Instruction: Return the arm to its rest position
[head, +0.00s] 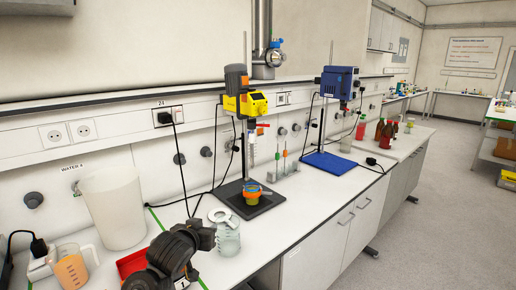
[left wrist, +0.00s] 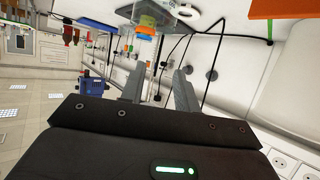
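My left gripper (head: 204,238) is at the bottom of the head view, above the front of the white bench, at the end of my black arm. In the left wrist view its two grey fingers (left wrist: 158,82) stand apart with nothing held between them, so it is open. In the head view the gripper appears just left of a glass jar (head: 228,240); whether they touch I cannot tell. My right gripper is not in view.
A large white beaker (head: 115,210), a jug of orange liquid (head: 71,270) and a red tray (head: 131,263) stand at the left. Bare bench (head: 295,215) lies to the right.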

